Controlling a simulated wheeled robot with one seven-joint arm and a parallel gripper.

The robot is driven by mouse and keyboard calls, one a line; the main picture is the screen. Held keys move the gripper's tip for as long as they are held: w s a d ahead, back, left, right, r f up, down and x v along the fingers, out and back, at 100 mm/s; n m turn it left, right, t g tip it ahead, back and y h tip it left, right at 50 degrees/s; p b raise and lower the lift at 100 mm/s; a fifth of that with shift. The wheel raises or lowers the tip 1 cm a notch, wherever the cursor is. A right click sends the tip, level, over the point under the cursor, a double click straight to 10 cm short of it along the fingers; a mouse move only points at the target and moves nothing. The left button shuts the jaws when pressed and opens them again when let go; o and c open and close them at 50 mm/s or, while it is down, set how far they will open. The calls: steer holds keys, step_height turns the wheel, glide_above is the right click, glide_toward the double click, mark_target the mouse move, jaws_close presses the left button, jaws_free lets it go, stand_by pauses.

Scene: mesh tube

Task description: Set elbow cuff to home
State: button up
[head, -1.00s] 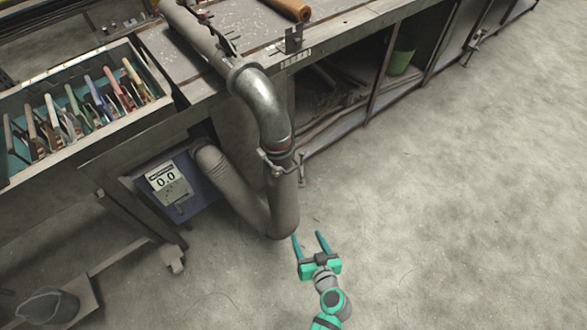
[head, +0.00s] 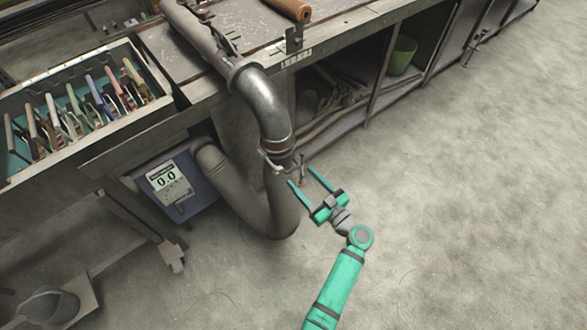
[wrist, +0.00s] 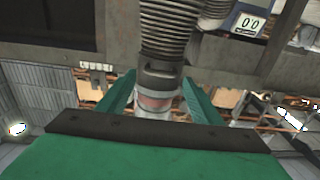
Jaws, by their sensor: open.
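The elbow cuff (head: 278,146) is a ring with a thin reddish band at the lower end of the shiny metal elbow (head: 262,100), where it meets the grey flexible hose (head: 281,205). A small metal clamp or lever (head: 283,166) sticks out at the cuff. My gripper (head: 300,175) is open and empty, just right of the hose and slightly below the cuff, fingers pointing toward it. In the wrist view, the cuff (wrist: 158,88) appears between the fingers of my gripper (wrist: 159,76), with the ribbed hose above it. I cannot tell whether a finger touches the lever.
A workbench (head: 190,90) carries the pipe and a tool tray (head: 165,80). A blue box with a meter (head: 168,181) reading 0.0 stands left of the hose. A green bucket (head: 401,56) sits on the bench's lower shelf. The floor at right is clear.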

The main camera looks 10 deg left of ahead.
mark_target(294, 168)
steer(key=x, duration=0.6)
steer(key=c, duration=1.2)
steer(key=shift+r, duration=1.95)
steer(key=shift+w, duration=0.1)
steer(key=o, duration=1.2)
steer(key=shift+r, duration=0.1)
